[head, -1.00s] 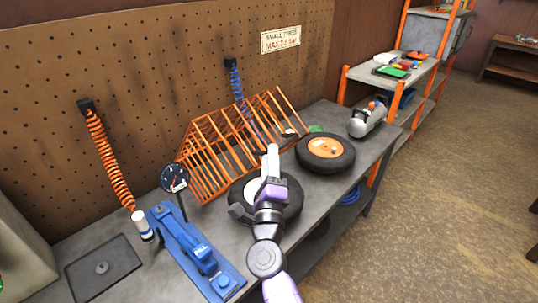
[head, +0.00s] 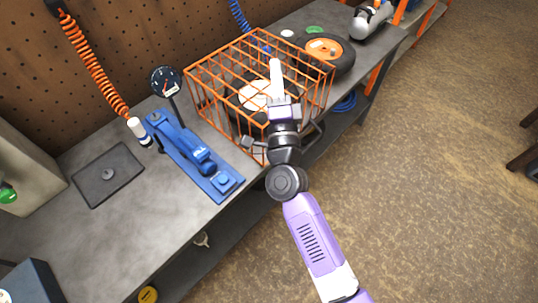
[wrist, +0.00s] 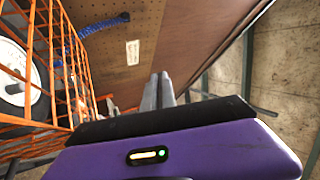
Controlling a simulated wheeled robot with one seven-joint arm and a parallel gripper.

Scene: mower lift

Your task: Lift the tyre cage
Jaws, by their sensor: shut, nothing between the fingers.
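The tyre cage (head: 224,49) is an orange wire frame, down on the bench over a black tyre with a white hub (head: 252,95). In the wrist view the cage (wrist: 72,60) stands close on the left, with the white hub behind its wires. My gripper (head: 276,78) is at the cage's front side in the head view and hides part of it. Its two pale fingers are together and empty; they also show in the wrist view (wrist: 158,92), pointing past the cage. I cannot tell whether my gripper touches the wires.
A blue tool (head: 195,155) and a gauge (head: 166,82) stand left of the cage. A tyre with an orange hub (head: 326,47) lies behind it on the right. An orange coiled hose (head: 95,65) hangs at the left.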

